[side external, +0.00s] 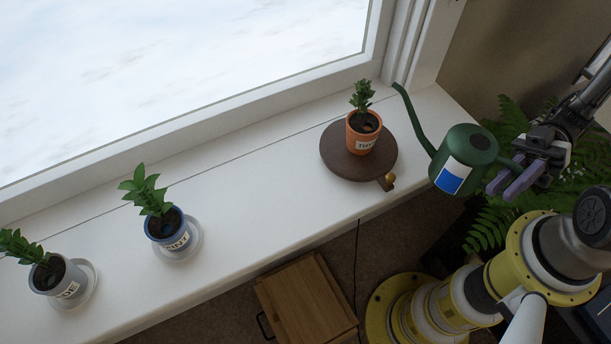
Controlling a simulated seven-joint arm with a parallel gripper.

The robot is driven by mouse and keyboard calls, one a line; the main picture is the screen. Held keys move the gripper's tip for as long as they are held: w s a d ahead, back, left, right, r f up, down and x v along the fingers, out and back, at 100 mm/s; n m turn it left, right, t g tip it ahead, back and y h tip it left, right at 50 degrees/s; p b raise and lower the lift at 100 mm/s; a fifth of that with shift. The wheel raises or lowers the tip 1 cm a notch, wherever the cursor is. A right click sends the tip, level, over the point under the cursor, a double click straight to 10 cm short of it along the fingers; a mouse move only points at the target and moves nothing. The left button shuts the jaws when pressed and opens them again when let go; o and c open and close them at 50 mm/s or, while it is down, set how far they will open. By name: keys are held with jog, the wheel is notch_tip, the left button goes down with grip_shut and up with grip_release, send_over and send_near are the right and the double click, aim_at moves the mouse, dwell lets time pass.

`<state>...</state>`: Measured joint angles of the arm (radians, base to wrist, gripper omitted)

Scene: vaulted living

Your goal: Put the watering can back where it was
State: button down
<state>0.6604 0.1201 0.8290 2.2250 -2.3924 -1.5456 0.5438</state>
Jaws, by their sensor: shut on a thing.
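A green watering can (466,152) with a blue and white label and a long spout hangs at the right, beyond the right part of the sill. My gripper (512,180) is shut on the watering can at its right side, where the handle is. The can's spout points up and left, its tip near the window frame's corner. A terracotta pot (362,142) with a small plant and a partly readable label stands on a round dark wooden stand (336,152), left of the can. The can appears apart from the pot.
The white window sill (265,175) also holds a blue pot (168,232) and a grey pot (55,277), each on a saucer. A wooden box (306,300) is on the floor below. A fern (487,228) is behind my arm. The sill is clear between the blue and terracotta pots.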

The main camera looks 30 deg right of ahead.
jog(key=w+a+r+m+t, duration=0.2)
jog(key=w+a+t, duration=0.15)
jog(key=a, duration=0.75)
jog(key=w+a+r+m+t, duration=0.25)
jog(key=w+a, duration=0.25)
jog(key=a, duration=0.5)
jog(key=shift+t, duration=0.6)
jog(key=shift+w+a+f, duration=1.35)
jog(key=shift+a+f, duration=0.55)
jog(key=shift+f, duration=0.4)
jog(key=shift+w+a+f, duration=1.4)
jog(key=shift+a+f, duration=0.5)
jog(key=shift+f, duration=0.4)
jog(key=shift+w+a+f, duration=1.35)
jog(key=shift+a+f, duration=0.55)
jog(key=shift+f, duration=0.4)
jog(key=c, duration=0.8)
grip_release()
jog(key=shift+f, duration=0.15)
